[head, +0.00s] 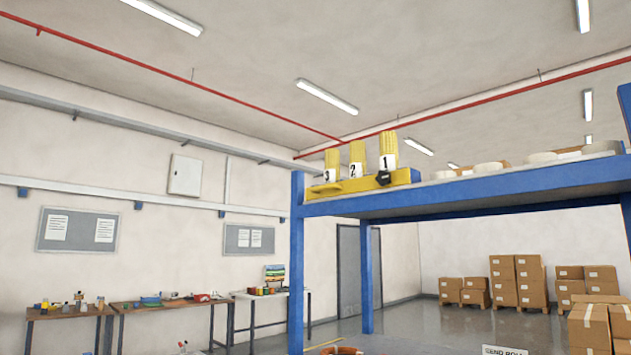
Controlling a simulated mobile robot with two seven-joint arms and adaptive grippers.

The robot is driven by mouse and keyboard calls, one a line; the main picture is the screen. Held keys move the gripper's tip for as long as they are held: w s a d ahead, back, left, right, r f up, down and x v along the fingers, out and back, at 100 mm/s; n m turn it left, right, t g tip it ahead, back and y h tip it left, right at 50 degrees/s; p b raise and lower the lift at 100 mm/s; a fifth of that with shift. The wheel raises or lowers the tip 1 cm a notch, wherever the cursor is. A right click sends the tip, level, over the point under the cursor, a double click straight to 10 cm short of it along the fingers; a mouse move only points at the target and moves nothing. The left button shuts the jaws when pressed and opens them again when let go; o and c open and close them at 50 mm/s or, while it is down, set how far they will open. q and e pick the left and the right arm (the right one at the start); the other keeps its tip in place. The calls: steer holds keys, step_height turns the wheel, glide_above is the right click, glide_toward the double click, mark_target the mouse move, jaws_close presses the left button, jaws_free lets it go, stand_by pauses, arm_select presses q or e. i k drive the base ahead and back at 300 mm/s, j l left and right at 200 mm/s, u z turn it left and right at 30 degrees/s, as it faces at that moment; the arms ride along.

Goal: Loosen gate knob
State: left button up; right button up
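A black knob (384,178), which looks like the gate knob, sits on the front of a yellow rack (350,185) at the left end of a raised blue frame (480,194). It is just below a yellow roll marked 1 (388,148). Yellow rolls marked 2 (356,158) and 3 (331,166) stand to its left. Whether the knob is tight or loose cannot be told at this size. Neither of my grippers is in view.
White round rolls (541,158) lie along the frame's top. Blue posts (297,265) hold it up. Stacked cartons (517,281) stand behind and at the right. Workbenches (165,303) line the left wall. A sign (504,350) and an orange-red object (341,350) are cut off below.

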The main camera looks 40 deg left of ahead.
mark_target(384, 177)
steer(key=j+u, duration=0.35)
steer(key=i+j+u, duration=0.15)
steer(key=j+u, duration=0.2)
